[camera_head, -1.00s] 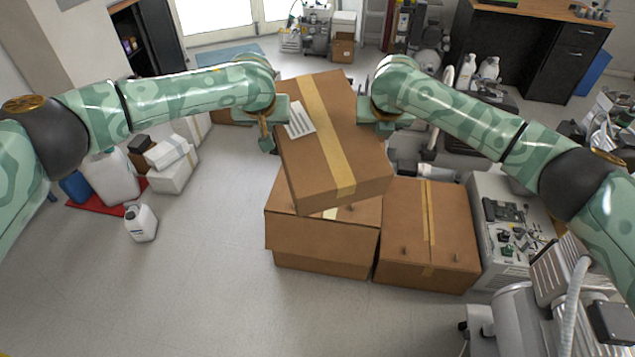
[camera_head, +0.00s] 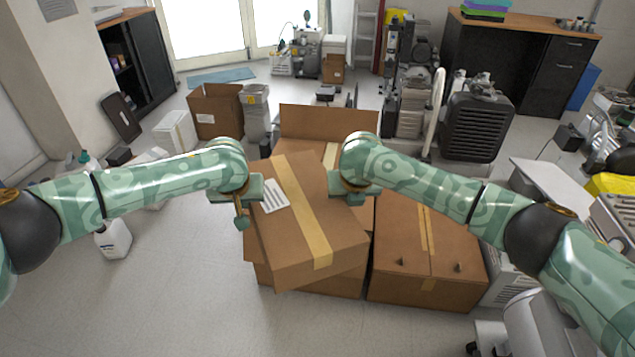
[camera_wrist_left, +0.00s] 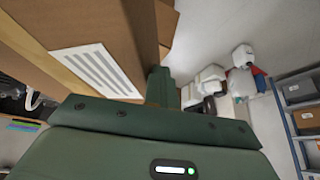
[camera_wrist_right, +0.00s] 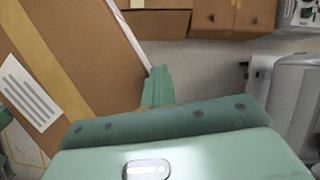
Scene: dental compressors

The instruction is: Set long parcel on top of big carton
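The long parcel (camera_head: 320,222), brown with a tape strip and a white label, is held between my two arms and lies slantwise over a brown carton (camera_head: 318,285), probably the big carton. The parcel hides most of that carton's top; I cannot tell whether they touch. My left gripper (camera_head: 241,218) is at the parcel's left side, its fingers together beside the labelled face in the left wrist view (camera_wrist_left: 159,88). My right gripper (camera_head: 356,197) is at the right side; its fingers look together in the right wrist view (camera_wrist_right: 157,88). Neither grips the parcel between its fingers.
A lower taped carton (camera_head: 428,255) stands right of the parcel. A brown panel (camera_head: 325,121) rises behind. An open box (camera_head: 215,112) stands back left and a dark machine (camera_head: 478,125) back right. A white jug (camera_head: 113,240) is on the left floor, which is mostly clear in front.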

